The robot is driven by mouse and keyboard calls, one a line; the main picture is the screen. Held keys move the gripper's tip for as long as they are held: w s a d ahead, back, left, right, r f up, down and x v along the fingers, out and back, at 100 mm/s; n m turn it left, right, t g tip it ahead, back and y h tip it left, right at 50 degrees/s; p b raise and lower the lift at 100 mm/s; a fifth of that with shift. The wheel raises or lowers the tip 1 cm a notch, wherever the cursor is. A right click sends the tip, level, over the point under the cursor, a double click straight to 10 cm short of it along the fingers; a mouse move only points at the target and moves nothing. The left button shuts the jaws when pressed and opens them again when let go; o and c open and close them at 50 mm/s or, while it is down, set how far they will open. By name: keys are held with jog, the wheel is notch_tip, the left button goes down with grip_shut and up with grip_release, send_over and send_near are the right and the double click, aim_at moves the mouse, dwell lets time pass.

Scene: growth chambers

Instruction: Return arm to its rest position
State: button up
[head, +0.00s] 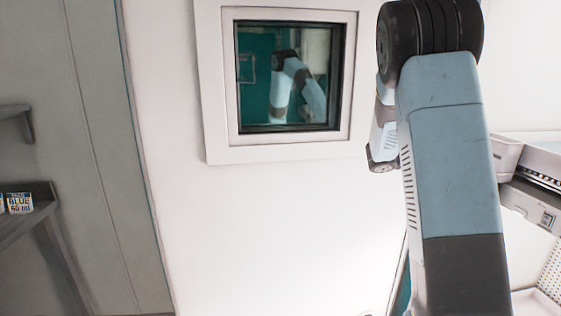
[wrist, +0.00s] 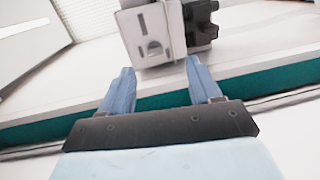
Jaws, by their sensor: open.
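My gripper (wrist: 158,82) shows in the wrist view with its two blue fingers spread apart and nothing between them. Beyond the fingertips, a white and dark device (wrist: 155,35) stands on a pale surface with a green front edge (wrist: 155,98). The gripper appears apart from the device. In the head view my arm rises on the right, blue-grey with a dark joint at the top. The gripper itself cannot be made out there.
In the head view a white-framed window (head: 290,75) in the white wall reflects my arm. Shelves at the left hold small boxes labelled BLUE (head: 19,203). At the right, close to my arm, are a pale bin (head: 506,153) and a rack (head: 535,200).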

jog(key=s+a+r+t+y, duration=0.1)
jog(key=s+a+t+y, duration=0.1)
jog(key=s+a+y, duration=0.6)
jog(key=s+a+r+t+y, duration=0.1)
jog(key=s+a+t+y, duration=0.2)
jog(key=s+a+y, duration=0.6)
jog(key=s+a, duration=1.3)
jog(key=s, duration=0.2)
jog(key=shift+s+a+r, duration=0.2)
jog(key=shift+s+r, duration=0.05)
jog(key=shift+r, duration=0.05)
